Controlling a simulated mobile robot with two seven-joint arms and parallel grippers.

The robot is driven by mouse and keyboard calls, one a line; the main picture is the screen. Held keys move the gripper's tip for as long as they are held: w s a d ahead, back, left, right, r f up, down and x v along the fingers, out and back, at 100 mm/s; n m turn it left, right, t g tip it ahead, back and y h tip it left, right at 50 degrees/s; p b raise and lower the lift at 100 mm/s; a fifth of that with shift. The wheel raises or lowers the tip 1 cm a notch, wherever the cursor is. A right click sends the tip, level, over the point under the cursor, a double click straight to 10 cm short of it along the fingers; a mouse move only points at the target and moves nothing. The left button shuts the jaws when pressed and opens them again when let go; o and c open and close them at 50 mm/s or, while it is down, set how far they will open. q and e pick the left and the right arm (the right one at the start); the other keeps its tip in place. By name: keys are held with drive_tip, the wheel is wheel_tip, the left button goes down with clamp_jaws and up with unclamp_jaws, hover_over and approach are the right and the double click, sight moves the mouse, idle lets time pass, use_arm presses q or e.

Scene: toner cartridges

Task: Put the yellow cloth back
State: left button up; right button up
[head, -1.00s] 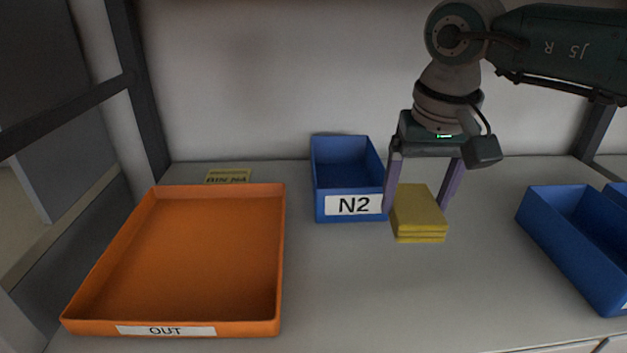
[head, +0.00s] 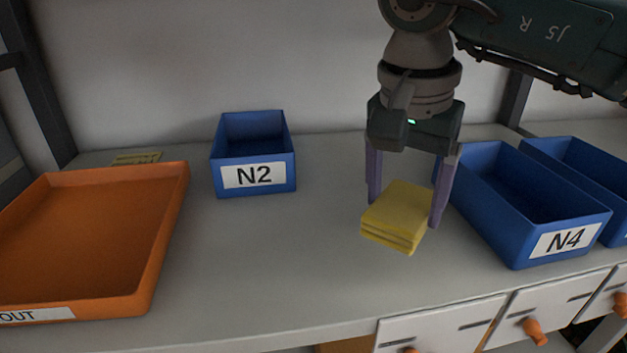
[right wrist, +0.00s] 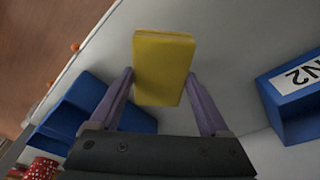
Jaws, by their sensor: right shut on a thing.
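The folded yellow cloth (head: 397,212) is a small thick stack over the middle right of the grey shelf. My right gripper (head: 405,195) is shut on it, one purple finger on each side. In the right wrist view the cloth (right wrist: 163,68) sits between the fingertips (right wrist: 160,85). Whether it clears the shelf is hard to tell. The blue bin N4 (head: 565,242) stands just right of the gripper, and the blue bin N2 (head: 253,176) stands to the left. My left gripper is not in view.
The orange OUT tray (head: 150,260) is at the left, with a yellow card (head: 137,158) behind it. Another blue bin (head: 612,190) stands beyond N4. White drawers with orange knobs (head: 535,332) are below the front edge.

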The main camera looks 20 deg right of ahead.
drive_tip(key=shift+f, duration=2.3)
drive_tip(key=shift+f, duration=0.1)
drive_tip(key=shift+f+b, duration=0.15)
drive_tip(key=shift+b, duration=0.2)
drive_tip(key=o, duration=1.2)
drive_tip(key=shift+c, duration=0.2)
